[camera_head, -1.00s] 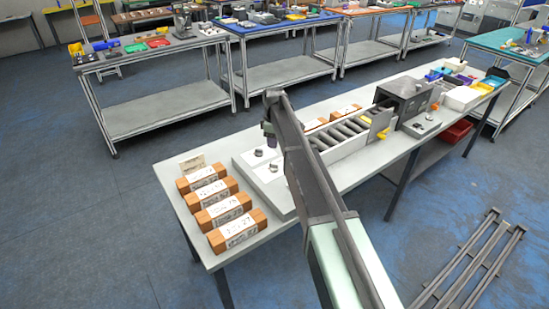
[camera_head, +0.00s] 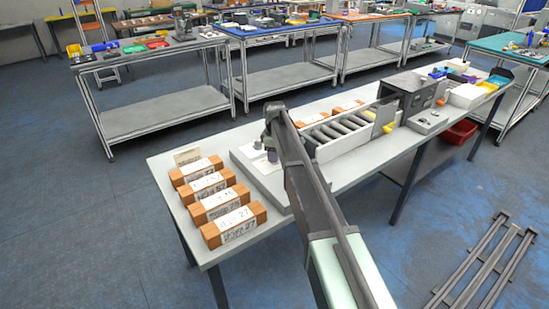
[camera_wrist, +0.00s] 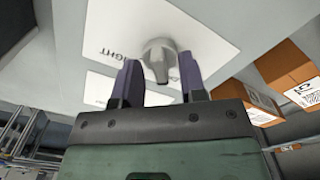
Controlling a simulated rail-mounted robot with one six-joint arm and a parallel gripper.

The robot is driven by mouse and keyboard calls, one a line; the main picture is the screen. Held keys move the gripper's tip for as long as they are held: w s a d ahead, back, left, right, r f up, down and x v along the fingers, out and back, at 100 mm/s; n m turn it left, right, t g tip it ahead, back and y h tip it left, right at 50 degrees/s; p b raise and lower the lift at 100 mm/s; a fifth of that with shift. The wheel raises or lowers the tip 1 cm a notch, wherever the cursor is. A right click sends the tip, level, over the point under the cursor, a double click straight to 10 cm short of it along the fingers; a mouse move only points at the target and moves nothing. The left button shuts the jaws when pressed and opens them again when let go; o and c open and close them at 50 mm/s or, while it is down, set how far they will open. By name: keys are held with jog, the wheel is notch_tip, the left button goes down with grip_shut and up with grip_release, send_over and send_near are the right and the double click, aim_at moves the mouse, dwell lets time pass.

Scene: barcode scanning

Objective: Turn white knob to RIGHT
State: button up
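In the wrist view a pale grey-white knob (camera_wrist: 159,56) with a raised grip stands on a white label plate (camera_wrist: 210,32) printed with a word ending in "IGHT". A second white plate (camera_wrist: 97,90) lies partly behind the left finger. My gripper (camera_wrist: 158,72) is open, its two dark fingers apart on either side of the knob's lower grip end; contact is not visible. In the head view my gripper (camera_head: 270,152) is low over the light panel (camera_head: 268,182) on the table, and the arm hides most of the knobs.
Several orange-brown boxes with white labels (camera_head: 222,205) stand left of the panel on the table (camera_head: 168,166). A roller conveyor (camera_head: 335,132) and a dark grey machine (camera_head: 400,95) stand to the right. More boxes (camera_wrist: 290,72) show at the right of the wrist view.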

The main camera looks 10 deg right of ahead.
grip_shut()
jog(key=shift+m, duration=0.4)
jog(key=m, duration=0.3)
jog(key=shift+m, duration=0.3)
jog(key=m, duration=0.3)
jog(key=shift+m, duration=0.4)
jog(key=m, duration=0.4)
jog(key=shift+m, duration=1.8)
